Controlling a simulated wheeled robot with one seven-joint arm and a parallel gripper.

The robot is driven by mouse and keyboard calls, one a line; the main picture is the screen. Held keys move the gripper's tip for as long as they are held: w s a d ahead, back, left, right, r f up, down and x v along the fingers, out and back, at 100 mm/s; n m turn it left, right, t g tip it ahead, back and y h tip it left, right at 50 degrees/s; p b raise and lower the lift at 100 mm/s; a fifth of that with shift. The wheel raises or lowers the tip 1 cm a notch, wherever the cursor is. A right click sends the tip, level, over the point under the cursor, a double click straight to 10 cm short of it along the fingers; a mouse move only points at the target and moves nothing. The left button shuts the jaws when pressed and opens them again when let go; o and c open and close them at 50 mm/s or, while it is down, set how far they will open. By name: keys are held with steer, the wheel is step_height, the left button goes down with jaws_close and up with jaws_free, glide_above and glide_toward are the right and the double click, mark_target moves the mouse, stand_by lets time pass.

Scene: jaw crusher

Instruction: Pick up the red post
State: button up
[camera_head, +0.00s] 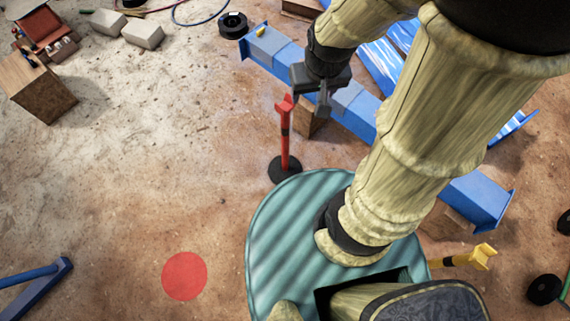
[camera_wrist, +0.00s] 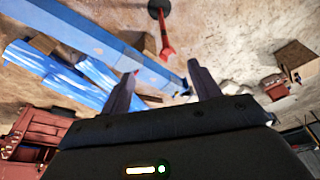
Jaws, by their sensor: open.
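The red post (camera_head: 285,137) stands upright on a round black base (camera_head: 284,170) in the head view, just beyond the teal deck. My gripper (camera_head: 323,103) is open and empty, close to the right of the post's top. In the wrist view the red post (camera_wrist: 167,42) lies ahead of the spread fingertips of my gripper (camera_wrist: 160,70), with its top nearest them. The post appears apart from both fingers.
A long blue beam (camera_head: 357,110) runs behind the post on wooden blocks. A red disc (camera_head: 184,276) lies on the ground at lower left. A yellow post (camera_head: 470,258) stands at right. A wooden crate (camera_head: 37,86) is far left. The ground left of the post is clear.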

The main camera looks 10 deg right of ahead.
steer(key=w+a+f+m+t+h+b, duration=0.1)
steer(key=w+a+f+m+t+b, duration=0.15)
steer(key=w+f+b, duration=1)
steer(key=w+a+f+m+t+b, duration=0.15)
steer(key=a+f+b, duration=0.45)
steer(key=f, duration=1.4)
steer(key=w+a+f+m+t+h+b, duration=0.1)
steer(key=w+a+f+m+b, duration=0.1)
steer(key=w+f+b, duration=0.9)
steer(key=m+t+h+b, duration=0.1)
steer(key=t+h+b, duration=0.7)
steer(key=b, duration=2.1)
glide_toward(284, 158)
steer(key=s+a+g, duration=0.1)
steer(key=s+a, duration=0.1)
steer(key=a, duration=0.1)
steer(key=shift+s+d+r+h, duration=0.15)
steer(key=shift+r+h, duration=0.15)
steer(key=shift+r, duration=0.25)
